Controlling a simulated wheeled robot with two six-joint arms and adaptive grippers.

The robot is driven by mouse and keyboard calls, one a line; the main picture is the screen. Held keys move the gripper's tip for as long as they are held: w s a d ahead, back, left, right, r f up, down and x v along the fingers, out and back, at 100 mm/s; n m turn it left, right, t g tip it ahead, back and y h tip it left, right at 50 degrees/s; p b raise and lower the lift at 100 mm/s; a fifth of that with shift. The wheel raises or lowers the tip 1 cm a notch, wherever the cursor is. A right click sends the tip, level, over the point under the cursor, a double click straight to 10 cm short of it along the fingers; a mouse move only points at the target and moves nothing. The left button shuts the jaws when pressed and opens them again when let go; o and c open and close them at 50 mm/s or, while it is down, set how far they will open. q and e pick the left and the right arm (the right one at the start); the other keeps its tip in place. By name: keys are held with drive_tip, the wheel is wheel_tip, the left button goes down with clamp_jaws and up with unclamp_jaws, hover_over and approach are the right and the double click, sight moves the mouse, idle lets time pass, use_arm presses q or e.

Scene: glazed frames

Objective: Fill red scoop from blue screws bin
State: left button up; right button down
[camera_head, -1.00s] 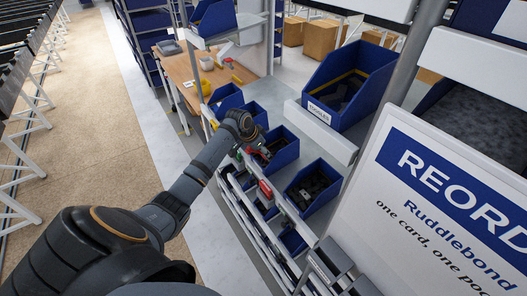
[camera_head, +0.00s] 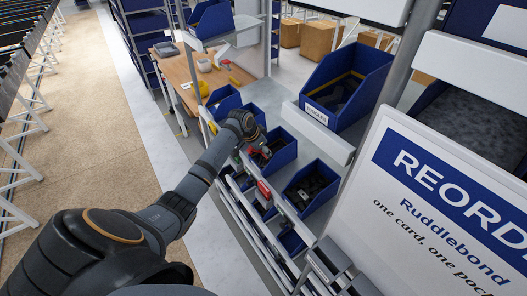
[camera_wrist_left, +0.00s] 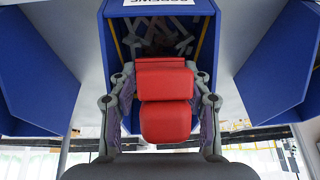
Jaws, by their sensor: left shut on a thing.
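The red scoop (camera_wrist_left: 166,82) is between the fingers of my left gripper (camera_wrist_left: 160,108), which is shut on it. In the head view the scoop shows as a small red patch (camera_head: 266,150) at my left gripper (camera_head: 256,154), at the front of a blue bin (camera_head: 284,150). In the wrist view, a blue bin (camera_wrist_left: 207,42) lies straight beyond the scoop, with grey screw-like pieces (camera_wrist_left: 158,38) inside. Its white label (camera_wrist_left: 158,2) is upside down and partly cut off. The scoop's bowl contents cannot be told. My right gripper is not in view.
Another blue bin (camera_head: 313,187) with dark parts stands nearer on the same shelf. A red item (camera_head: 264,189) sits on the shelf's front rail. A larger blue bin (camera_head: 350,85) is on the shelf above, and a white reorder sign (camera_head: 450,200) stands at the right.

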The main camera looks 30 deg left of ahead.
use_arm(q)
drive_tip(key=shift+w+d+f, duration=0.1)
drive_tip(key=shift+w+d, duration=0.1)
drive_tip(key=shift+w+d, duration=0.1)
drive_tip(key=shift+w, duration=0.1)
drive_tip(key=shift+w, duration=0.15)
idle(0.4)
drive_tip(key=shift+w+d, duration=0.1)
drive_tip(key=shift+w, duration=0.1)
drive_tip(key=shift+w+d+p, duration=0.15)
drive_tip(key=shift+w+p, duration=0.2)
